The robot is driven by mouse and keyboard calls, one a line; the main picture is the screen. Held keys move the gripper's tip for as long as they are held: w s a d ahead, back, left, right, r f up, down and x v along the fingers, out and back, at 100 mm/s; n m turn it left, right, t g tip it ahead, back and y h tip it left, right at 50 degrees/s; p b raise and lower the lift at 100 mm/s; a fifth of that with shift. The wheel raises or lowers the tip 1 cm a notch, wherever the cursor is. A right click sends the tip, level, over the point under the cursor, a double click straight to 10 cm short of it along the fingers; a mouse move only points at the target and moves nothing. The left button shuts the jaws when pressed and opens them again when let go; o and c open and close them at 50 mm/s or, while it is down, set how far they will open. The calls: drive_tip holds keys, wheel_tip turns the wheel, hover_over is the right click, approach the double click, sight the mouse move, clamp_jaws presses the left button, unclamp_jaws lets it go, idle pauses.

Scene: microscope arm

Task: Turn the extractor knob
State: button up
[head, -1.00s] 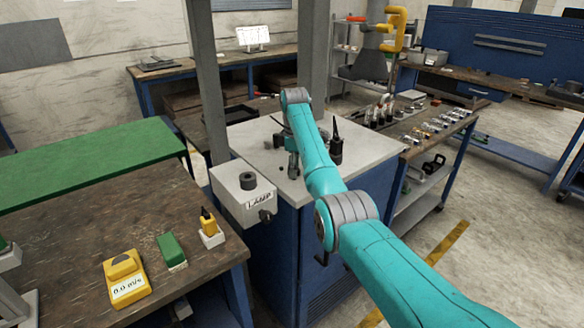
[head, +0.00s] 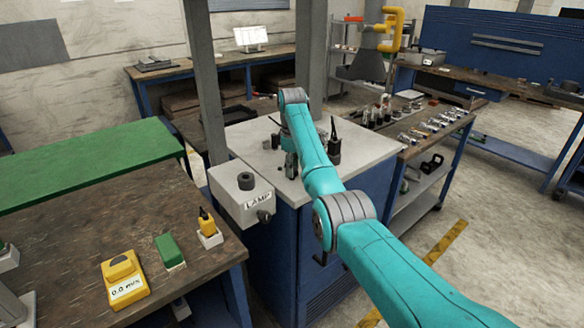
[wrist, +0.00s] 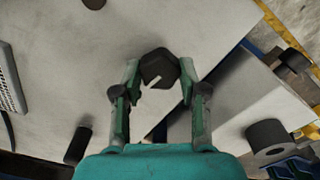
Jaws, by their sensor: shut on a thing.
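A dark, many-sided knob (wrist: 158,68) with a white pointer mark shows in the wrist view, above the pale cabinet top (wrist: 165,25). My gripper (wrist: 160,80) has one finger on each side of the knob and is shut on it. No label for this knob is readable.
A grey box marked LAMP (head: 238,200), with a dark round knob (head: 246,181) on top, stands at the cabinet's left side. A black upright thing (head: 334,148) stands close right of my arm. A wooden bench (head: 75,235) lies at the left.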

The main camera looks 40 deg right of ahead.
drive_tip(key=m, duration=0.4)
drive_tip(key=shift+m, duration=0.3)
drive_tip(key=m, duration=0.3)
drive_tip(key=shift+m, duration=0.3)
drive_tip(key=m, duration=0.3)
drive_tip(key=shift+m, duration=2.1)
drive_tip(key=o, duration=1.1)
drive_tip(key=shift+o, duration=0.2)
